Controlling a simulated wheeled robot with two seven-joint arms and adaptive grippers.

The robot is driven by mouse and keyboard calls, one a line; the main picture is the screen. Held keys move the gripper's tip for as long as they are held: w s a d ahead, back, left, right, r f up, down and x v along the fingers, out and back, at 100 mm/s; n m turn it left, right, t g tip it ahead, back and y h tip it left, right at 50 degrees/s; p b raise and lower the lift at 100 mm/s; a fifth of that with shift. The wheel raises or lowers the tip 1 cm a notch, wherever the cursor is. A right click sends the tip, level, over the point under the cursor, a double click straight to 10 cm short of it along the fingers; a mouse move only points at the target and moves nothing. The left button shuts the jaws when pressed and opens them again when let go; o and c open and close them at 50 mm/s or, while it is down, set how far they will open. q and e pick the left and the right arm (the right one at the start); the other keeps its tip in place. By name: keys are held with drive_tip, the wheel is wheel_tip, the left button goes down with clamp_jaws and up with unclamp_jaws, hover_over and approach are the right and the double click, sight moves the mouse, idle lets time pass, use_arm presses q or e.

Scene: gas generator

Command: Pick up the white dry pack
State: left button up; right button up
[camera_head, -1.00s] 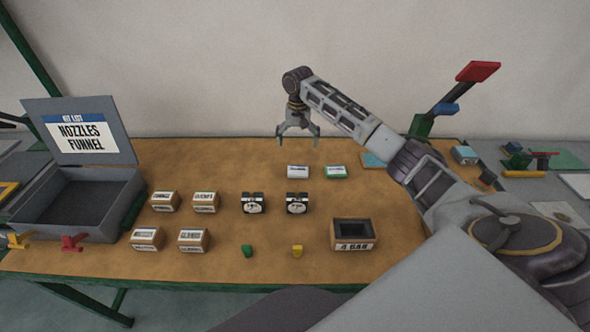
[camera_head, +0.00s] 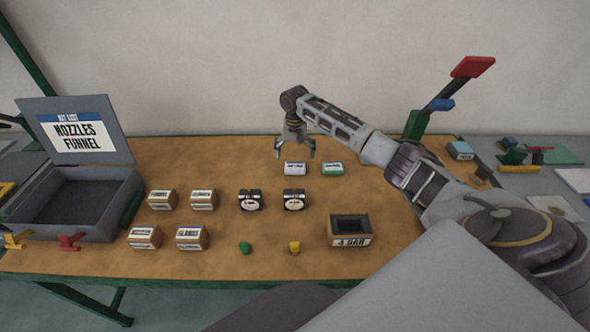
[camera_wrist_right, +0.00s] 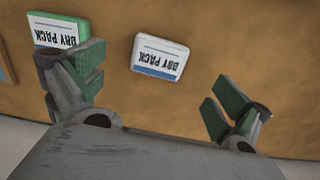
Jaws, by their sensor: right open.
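The white dry pack (camera_head: 294,169) lies flat on the brown table, left of a green dry pack (camera_head: 332,169). My right gripper (camera_head: 295,153) is open and empty above the white pack, with its fingers pointing down. In the right wrist view the white dry pack (camera_wrist_right: 159,57) shows its label, beyond and between the spread fingers of the right gripper (camera_wrist_right: 155,95). The green dry pack (camera_wrist_right: 58,32) is partly behind the left finger there. Neither pack is held. My left gripper does not show.
Small labelled boxes (camera_head: 203,200), two gauges (camera_head: 249,200) and a "4 BAR" box (camera_head: 350,231) stand nearer on the table. An open grey case (camera_head: 75,200) stands at the left. A green stand with a red top (camera_head: 473,66) rises at the back right.

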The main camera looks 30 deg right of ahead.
sight(295, 167)
drive_tip(key=shift+f, duration=0.7)
drive_tip(key=shift+f, duration=2.6)
drive_tip(key=c, duration=1.1)
drive_tip(key=shift+r, duration=5)
